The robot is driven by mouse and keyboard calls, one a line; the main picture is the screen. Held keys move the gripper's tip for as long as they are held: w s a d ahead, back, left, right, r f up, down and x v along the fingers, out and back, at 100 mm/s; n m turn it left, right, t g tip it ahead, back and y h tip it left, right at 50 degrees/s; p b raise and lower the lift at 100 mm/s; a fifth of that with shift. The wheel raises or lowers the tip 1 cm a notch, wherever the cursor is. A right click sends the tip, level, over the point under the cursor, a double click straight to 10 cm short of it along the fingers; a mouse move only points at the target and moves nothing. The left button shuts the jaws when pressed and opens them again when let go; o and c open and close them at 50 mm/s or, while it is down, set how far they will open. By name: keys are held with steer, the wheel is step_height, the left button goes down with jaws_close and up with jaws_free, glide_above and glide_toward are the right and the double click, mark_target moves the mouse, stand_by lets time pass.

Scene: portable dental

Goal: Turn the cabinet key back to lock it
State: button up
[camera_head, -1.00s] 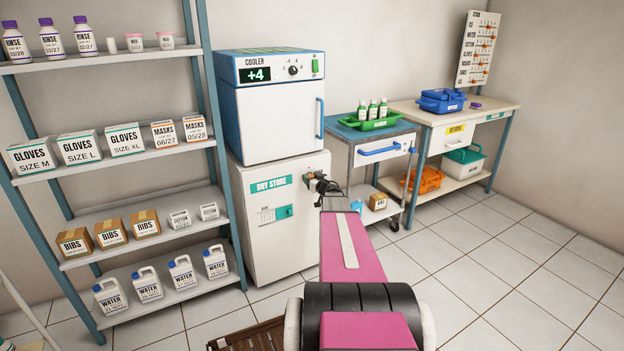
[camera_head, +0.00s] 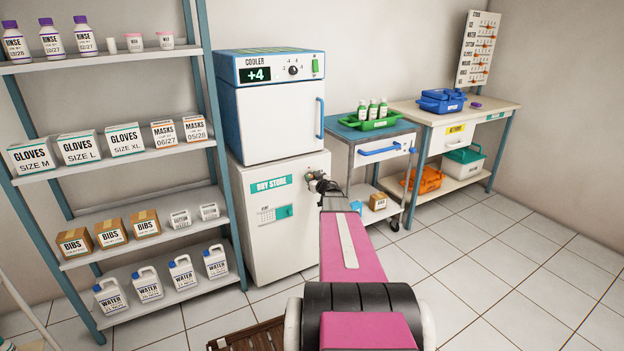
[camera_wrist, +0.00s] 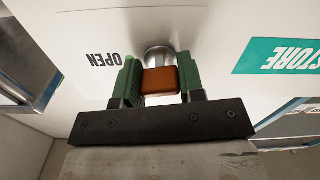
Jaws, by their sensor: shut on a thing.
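The cabinet (camera_head: 285,245) is the white "DRY STORE" unit under the cooler, its door shut. My gripper (camera_head: 318,182) is at the upper right of its front. In the wrist view, my gripper (camera_wrist: 158,76) has its green fingers shut on the orange-brown head of the key (camera_wrist: 160,82). The round metal lock (camera_wrist: 159,56) is right behind the key head, and the key's shaft is hidden. An "OPEN" mark (camera_wrist: 103,60) shows upside down left of the lock. In the head view my wrist hides the key and the lock.
The cooler (camera_head: 270,110) stands on the cabinet. A supply shelf (camera_head: 215,190) is close on the left. A cart (camera_head: 345,133) with a green tray stands to the right, near my gripper. The tiled floor at the right is clear.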

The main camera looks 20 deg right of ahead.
steer(key=n, duration=1.2)
steer(key=shift+n, duration=2.2)
steer(key=o, duration=0.9)
steer(key=shift+o, duration=0.2)
